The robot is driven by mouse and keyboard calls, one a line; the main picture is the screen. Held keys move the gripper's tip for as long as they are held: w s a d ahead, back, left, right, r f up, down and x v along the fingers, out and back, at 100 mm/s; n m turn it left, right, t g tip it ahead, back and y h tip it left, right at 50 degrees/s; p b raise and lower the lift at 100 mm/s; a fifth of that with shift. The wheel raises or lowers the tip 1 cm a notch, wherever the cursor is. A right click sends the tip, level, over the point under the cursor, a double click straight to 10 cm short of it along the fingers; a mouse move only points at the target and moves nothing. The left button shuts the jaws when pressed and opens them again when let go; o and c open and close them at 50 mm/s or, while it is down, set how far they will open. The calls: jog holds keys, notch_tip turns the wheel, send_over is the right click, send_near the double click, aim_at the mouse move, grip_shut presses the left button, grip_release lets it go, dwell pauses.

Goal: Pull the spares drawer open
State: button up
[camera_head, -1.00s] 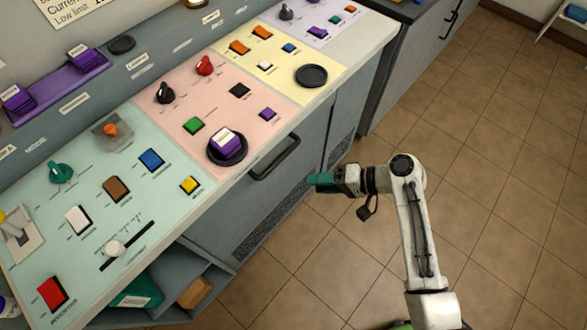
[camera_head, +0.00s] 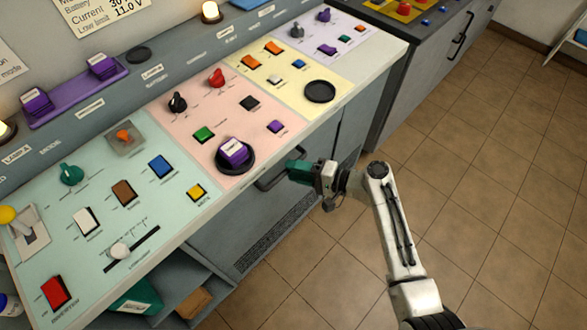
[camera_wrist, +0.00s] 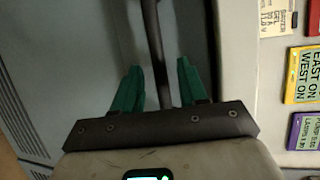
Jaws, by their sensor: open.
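A dark bar handle (camera_head: 270,180) sits on the grey front (camera_head: 240,215) under the sloping control desk; no label on this front can be read, and it looks closed. My gripper (camera_head: 292,168) with green fingers is at the right end of this handle, partly covering it. In the wrist view, the handle (camera_wrist: 153,30) runs down between the two green fingers of my gripper (camera_wrist: 158,72). The fingers stand apart on either side of the bar, with a visible gap on each side.
The desk top (camera_head: 225,185) carries several coloured buttons, knobs and a purple block on a black disc (camera_head: 235,155). An open shelf (camera_head: 185,265) with a green box and a brown block is at lower left. Tiled floor (camera_head: 480,220) is free at right.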

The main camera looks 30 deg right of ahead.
jog(key=shift+w+a+f, duration=0.1)
jog(key=shift+w+a, duration=0.3)
jog(key=shift+w, duration=0.05)
grip_shut()
dwell(0.5)
